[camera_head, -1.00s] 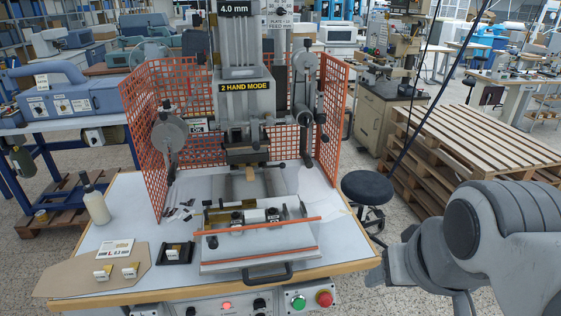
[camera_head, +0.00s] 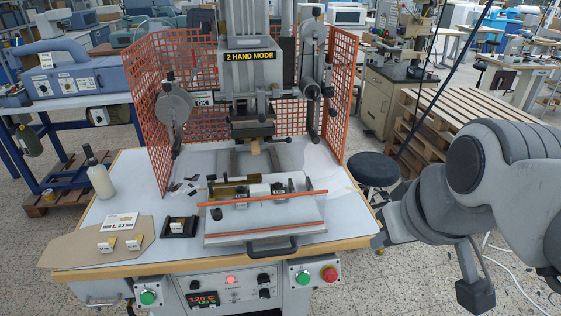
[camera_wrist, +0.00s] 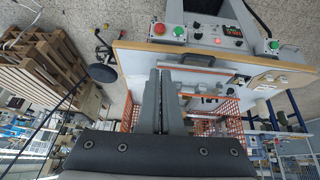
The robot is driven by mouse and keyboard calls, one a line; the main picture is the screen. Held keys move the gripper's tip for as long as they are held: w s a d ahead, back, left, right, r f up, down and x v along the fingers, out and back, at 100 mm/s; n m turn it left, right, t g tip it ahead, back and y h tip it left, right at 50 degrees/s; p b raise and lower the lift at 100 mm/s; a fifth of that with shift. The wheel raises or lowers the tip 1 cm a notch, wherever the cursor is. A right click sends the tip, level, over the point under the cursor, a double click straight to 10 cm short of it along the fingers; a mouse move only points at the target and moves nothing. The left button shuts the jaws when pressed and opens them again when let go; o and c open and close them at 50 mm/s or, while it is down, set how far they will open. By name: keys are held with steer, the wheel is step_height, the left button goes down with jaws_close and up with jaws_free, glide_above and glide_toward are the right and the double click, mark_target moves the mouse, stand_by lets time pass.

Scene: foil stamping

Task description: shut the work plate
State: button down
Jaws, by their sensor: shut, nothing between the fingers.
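The work plate (camera_head: 262,219) is a pale flat plate on the bench in front of the press. It is drawn out towards the front edge, with a dark bar handle (camera_head: 272,250) at its near side.
An orange mesh guard (camera_head: 155,110) flanks the press (camera_head: 249,90). Control buttons (camera_head: 328,274) sit below the bench edge. A stool (camera_head: 374,170) stands right.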

steer(key=w+a+f+n+y+b, duration=0.3)
steer(key=w+a+f+n+b, duration=0.5)
steer(key=b, duration=0.3)
steer(key=n+g+y+b, duration=0.1)
steer(key=n+y+b, duration=0.1)
steer(key=n+b, duration=0.7)
glide_toward(253, 227)
steer(key=s+f, duration=0.1)
steer(key=f, duration=0.1)
steer(key=s+a+f, duration=0.1)
steer(key=shift+s+f, duration=0.25)
steer(key=shift+f, duration=0.15)
steer(key=w, duration=0.1)
steer(key=w+a, duration=0.1)
steer(key=w, duration=0.1)
steer(key=shift+f, duration=0.15)
steer(key=shift+w+a, duration=0.15)
steer(key=shift+w, duration=0.4)
steer(key=shift+w, duration=0.1)
